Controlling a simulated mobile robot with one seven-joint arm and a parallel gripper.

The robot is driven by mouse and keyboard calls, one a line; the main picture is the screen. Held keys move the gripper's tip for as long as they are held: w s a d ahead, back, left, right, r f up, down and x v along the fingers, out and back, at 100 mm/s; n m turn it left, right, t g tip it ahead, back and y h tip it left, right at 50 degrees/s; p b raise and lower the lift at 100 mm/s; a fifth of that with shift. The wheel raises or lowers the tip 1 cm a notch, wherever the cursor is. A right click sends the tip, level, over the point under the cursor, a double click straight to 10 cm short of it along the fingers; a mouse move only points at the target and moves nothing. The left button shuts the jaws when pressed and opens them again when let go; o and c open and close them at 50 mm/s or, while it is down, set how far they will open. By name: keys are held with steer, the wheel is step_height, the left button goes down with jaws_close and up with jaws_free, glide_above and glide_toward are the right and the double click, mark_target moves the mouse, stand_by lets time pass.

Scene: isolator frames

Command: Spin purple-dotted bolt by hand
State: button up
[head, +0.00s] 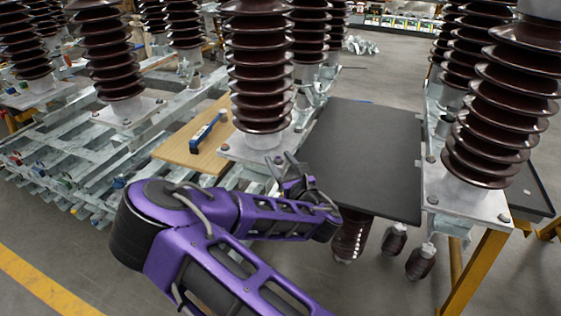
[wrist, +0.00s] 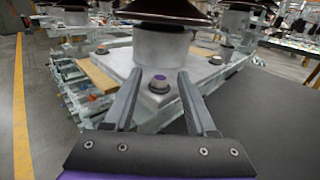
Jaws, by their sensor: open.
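The purple-dotted bolt (wrist: 159,84) sits upright at the near corner of a grey metal base plate (wrist: 122,62), below a brown ribbed insulator. In the wrist view my gripper (wrist: 156,78) is open, with one finger to each side of the bolt in the picture. I cannot tell whether the fingers touch it or how far they stand from it in depth. In the head view my gripper (head: 285,162) is at the near edge of the same plate, and the bolt (head: 278,160) shows small beside the fingers.
A dark flat panel (head: 365,150) lies right of the plate. A wooden board (head: 190,150) with a blue-handled tool (head: 207,132) lies left. Other bolts, one with an orange dot (wrist: 102,48), sit on the plate. The insulator (head: 260,75) rises just behind the bolt.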

jaws_close()
steer(key=shift+a+m+h, duration=0.1)
steer(key=shift+m+h, duration=0.2)
steer(key=shift+h, duration=0.1)
